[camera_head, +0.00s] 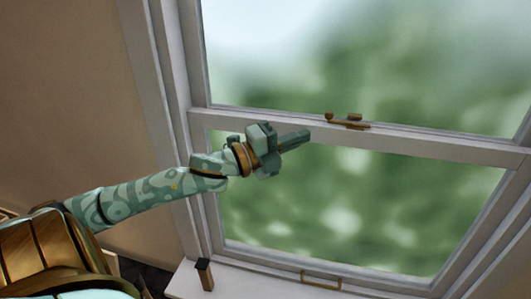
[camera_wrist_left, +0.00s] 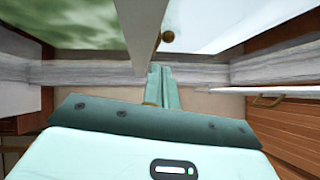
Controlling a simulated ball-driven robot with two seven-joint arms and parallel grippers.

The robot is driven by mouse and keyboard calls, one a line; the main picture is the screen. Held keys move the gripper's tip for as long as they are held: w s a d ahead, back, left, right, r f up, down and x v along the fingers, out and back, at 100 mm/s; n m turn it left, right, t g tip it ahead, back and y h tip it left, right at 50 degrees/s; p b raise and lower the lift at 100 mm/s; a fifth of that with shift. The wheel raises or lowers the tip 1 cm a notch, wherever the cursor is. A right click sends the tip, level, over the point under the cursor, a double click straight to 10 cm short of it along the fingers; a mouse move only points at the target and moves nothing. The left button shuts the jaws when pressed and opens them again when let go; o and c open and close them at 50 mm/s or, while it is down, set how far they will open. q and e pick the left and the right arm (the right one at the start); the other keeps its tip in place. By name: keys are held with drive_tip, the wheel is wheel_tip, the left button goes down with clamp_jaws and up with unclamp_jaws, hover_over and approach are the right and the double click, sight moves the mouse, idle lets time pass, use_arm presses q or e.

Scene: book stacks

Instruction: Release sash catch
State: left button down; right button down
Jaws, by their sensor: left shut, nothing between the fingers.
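A small brass knob (camera_wrist_left: 168,36), perhaps part of the catch, shows in the left wrist view beyond the fingers. My left gripper (camera_head: 308,136) is shut and empty, its fingertips pointing right. In the head view they appear just below and left of the catch, with a visible gap. The closed fingers also show in the left wrist view (camera_wrist_left: 161,78). My right gripper is in neither view.
A brass pull handle (camera_head: 321,280) is on the bottom rail of the lower sash. A small dark-topped block (camera_head: 204,274) stands on the white sill at the left. The window frame's left jamb (camera_head: 172,80) rises beside my left arm. Blurred greenery lies behind the glass.

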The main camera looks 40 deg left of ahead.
use_arm(q)
drive_tip(key=shift+r+b+v, duration=0.55)
drive_tip(key=shift+v, duration=3.1)
drive_tip(key=s+a+f+n+g+y, duration=0.2)
drive_tip(key=f+n+y, duration=0.3)
drive_tip(key=f, duration=0.3)
drive_tip(key=s+a+f+n+g+y, duration=0.1)
drive_tip(key=s+a+f+n+y, duration=0.1)
drive_tip(key=f+n+y, duration=0.55)
drive_tip(key=s+d+f+n+g, duration=0.5)
drive_tip(key=s+d+f+g, duration=0.35)
drive_tip(key=f, duration=0.35)
drive_tip(key=s+d+f+g+h+b, duration=0.15)
drive_tip(key=f+b, duration=0.35)
drive_tip(key=f, duration=1.3)
drive_tip(key=s+d+f+g+h+b, duration=0.1)
drive_tip(key=s+d+f+b, duration=0.35)
drive_tip(key=f, duration=1.35)
drive_tip(key=s+f+n+g+h+b, duration=0.1)
drive_tip(key=s+f+b, duration=0.4)
drive_tip(key=s+f, duration=0.4)
drive_tip(key=s+a+f+n+g+h+b, duration=0.1)
drive_tip(key=s+f+b, duration=0.5)
drive_tip(key=f, duration=1.2)
drive_tip(key=s+n+g, duration=0.1)
drive_tip(key=s, duration=0.3)
drive_tip(key=shift+s+a+f, duration=0.2)
drive_tip(key=shift+f, duration=0.1)
